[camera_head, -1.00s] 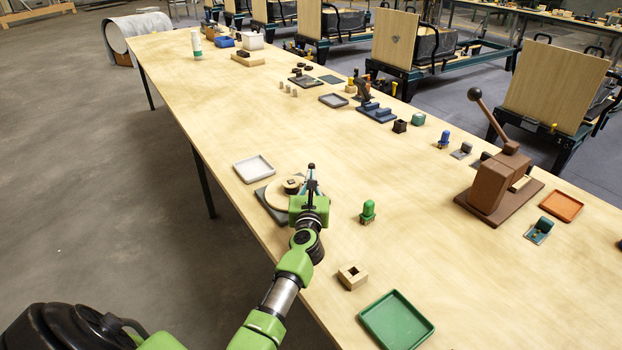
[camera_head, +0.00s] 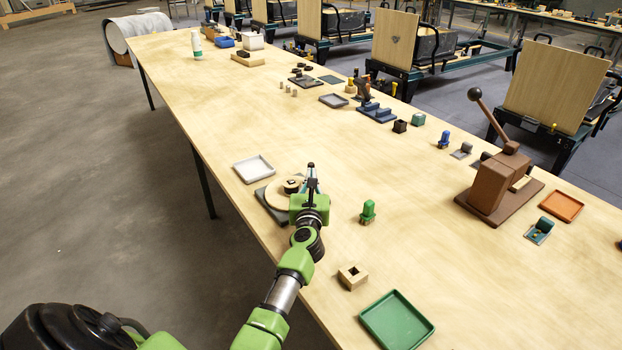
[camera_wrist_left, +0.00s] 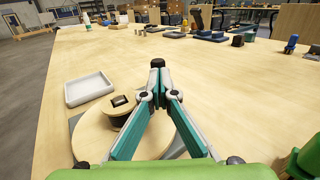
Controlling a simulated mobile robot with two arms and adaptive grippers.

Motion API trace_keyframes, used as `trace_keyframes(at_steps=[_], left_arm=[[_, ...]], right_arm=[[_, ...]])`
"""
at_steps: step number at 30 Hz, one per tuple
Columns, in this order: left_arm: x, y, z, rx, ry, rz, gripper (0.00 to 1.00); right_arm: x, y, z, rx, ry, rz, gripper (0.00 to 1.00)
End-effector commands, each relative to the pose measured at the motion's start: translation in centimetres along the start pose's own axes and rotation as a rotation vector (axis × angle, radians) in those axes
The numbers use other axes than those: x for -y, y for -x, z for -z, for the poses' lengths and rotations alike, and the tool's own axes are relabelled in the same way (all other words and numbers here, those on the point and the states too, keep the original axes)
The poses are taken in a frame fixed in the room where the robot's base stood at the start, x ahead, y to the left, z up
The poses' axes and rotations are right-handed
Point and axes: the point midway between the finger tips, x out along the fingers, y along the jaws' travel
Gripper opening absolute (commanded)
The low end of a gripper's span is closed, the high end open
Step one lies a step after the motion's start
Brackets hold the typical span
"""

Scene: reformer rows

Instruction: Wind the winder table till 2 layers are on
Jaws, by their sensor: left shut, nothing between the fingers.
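The winder table is a round pale wooden disc (camera_head: 279,199) on a dark grey base (camera_head: 268,211), near the left edge of the long bench. A small dark spool (camera_head: 292,185) with a pale top stands on the disc; it also shows in the left wrist view (camera_wrist_left: 121,119). I cannot tell how many layers are on it. My right gripper is not in view.
A light grey tray (camera_head: 254,169) lies just behind the winder. A green-topped piece (camera_head: 368,212) stands to its right. A wooden block with a square hole (camera_head: 352,277) and a green tray (camera_head: 397,320) lie nearer. A brown lever press (camera_head: 494,187) stands right. The bench middle is clear.

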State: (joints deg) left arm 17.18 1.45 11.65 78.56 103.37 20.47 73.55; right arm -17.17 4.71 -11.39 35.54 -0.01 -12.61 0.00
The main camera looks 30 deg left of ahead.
Motion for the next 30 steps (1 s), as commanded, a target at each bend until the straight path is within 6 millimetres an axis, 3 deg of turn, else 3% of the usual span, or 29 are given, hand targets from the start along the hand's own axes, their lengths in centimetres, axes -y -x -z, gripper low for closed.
trace_keyframes(at_steps=[24,30], left_arm=[[-0.2,-2.1,0.1,-0.001,0.001,0.001,0.0],[-0.2,-2.9,0.5,0.002,0.002,-0.018,0.0]], right_arm=[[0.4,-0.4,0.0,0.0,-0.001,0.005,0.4],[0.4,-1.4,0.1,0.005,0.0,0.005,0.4]])
